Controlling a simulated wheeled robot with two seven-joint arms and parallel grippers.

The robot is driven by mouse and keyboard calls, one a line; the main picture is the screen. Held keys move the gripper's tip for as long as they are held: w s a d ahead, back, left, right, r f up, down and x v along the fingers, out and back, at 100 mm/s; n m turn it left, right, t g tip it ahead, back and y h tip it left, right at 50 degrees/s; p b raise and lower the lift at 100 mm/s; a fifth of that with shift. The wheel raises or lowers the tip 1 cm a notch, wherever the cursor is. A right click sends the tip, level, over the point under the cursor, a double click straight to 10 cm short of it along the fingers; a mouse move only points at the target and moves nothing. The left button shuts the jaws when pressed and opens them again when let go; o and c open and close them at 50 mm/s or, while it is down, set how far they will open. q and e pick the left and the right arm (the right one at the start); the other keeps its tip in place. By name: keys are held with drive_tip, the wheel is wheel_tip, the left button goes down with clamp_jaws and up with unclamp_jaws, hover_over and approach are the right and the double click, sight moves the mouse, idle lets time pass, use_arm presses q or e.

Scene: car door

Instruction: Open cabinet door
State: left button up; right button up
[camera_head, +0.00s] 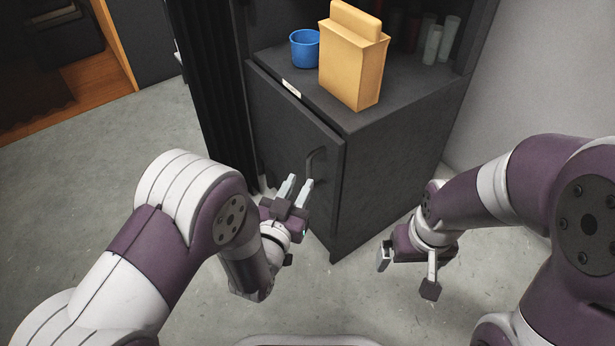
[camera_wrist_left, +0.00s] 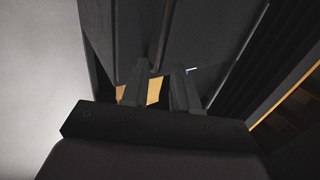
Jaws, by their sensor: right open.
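The dark grey cabinet (camera_head: 395,150) stands in the middle of the head view. Its door (camera_head: 275,125) faces left and looks shut or nearly so. A dark curved handle (camera_head: 317,163) is near the door's right edge. My left gripper (camera_head: 297,186) is at the handle's lower end, its light fingertips parted by a narrow gap. In the left wrist view, the gripper (camera_wrist_left: 160,88) points at the door, and a thin dark bar, probably the handle, shows near the gap. I cannot tell whether they touch. My right gripper (camera_head: 407,268) is open, empty and low, right of the cabinet.
A blue cup (camera_head: 304,48) and a tan box (camera_head: 353,62) stand on the cabinet top. Several pale cylinders (camera_head: 440,40) stand behind them at the right. A grey wall (camera_head: 540,80) rises at the right. The grey floor (camera_head: 110,165) is clear to the left.

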sight(308, 168)
use_arm(q)
drive_tip(key=b+x, duration=0.2)
drive_tip(key=x, duration=0.4)
drive_tip(key=shift+w+f, duration=0.15)
drive_tip(key=shift+w, duration=0.05)
drive_tip(key=shift+w+d, duration=0.1)
drive_tip(key=shift+w, duration=0.1)
clamp_jaws()
use_arm(e)
wheel_tip(308, 168, down, 3)
drive_tip(key=shift+f, duration=0.2)
use_arm(q)
drive_tip(key=shift+s, duration=0.1)
